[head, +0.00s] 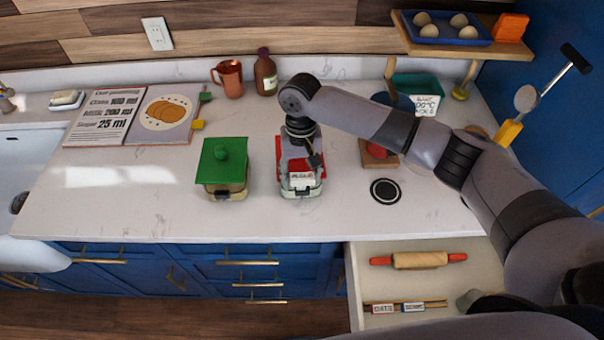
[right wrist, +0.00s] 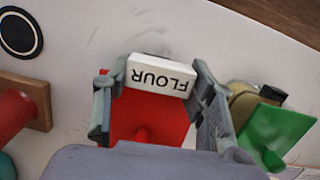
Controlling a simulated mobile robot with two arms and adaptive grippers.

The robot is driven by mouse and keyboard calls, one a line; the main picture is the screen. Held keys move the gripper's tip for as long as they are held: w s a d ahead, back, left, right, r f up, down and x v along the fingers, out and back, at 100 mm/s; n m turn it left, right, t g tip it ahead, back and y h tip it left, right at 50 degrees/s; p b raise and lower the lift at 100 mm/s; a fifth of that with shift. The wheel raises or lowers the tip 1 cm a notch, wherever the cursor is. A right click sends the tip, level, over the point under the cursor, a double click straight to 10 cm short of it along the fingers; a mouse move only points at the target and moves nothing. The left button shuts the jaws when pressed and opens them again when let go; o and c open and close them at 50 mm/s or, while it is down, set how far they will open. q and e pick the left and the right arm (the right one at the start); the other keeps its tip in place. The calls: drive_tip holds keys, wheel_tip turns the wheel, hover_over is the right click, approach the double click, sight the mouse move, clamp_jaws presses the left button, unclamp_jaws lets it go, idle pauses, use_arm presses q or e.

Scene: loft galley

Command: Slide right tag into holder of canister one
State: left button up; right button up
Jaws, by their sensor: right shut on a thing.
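My right gripper (head: 302,170) is shut on a white tag reading FLOUR (right wrist: 160,76). In the right wrist view the tag sits between both fingers (right wrist: 160,85). The red-lidded canister (head: 300,190) is directly below the gripper, its red lid (right wrist: 150,118) behind the tag in the wrist view. The tag is at the canister's front side in the head view; whether it touches the holder I cannot tell. The green-lidded canister (head: 223,187) stands to the left with a dark holder on its front. My left gripper is not in view.
An open drawer (head: 355,285) at the lower right holds a rolling pin (head: 418,260) and other tags, one reading OATS (head: 382,308). A black ring mark (head: 386,190) is right of the canisters. An open book (head: 135,117) lies at left. The front counter is clear.

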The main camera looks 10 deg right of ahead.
drive_tip(key=shift+o, duration=0.2)
drive_tip(key=shift+s+d+f, duration=0.2)
drive_tip(key=shift+s+f, duration=0.15)
drive_tip(key=shift+f, duration=0.4)
drive_tip(key=o, duration=0.9)
drive_tip(key=shift+c, duration=0.2)
drive_tip(key=shift+o, duration=1.4)
drive_tip(key=shift+w+f, duration=0.1)
drive_tip(key=shift+w, duration=0.15)
drive_tip(key=shift+o, duration=1.2)
drive_tip(key=shift+d+r, duration=0.1)
drive_tip(key=shift+r, duration=0.1)
drive_tip(key=shift+o, duration=0.6)
drive_tip(key=o, duration=0.4)
drive_tip(key=shift+w+a+r, duration=0.1)
drive_tip(key=shift+a, duration=0.1)
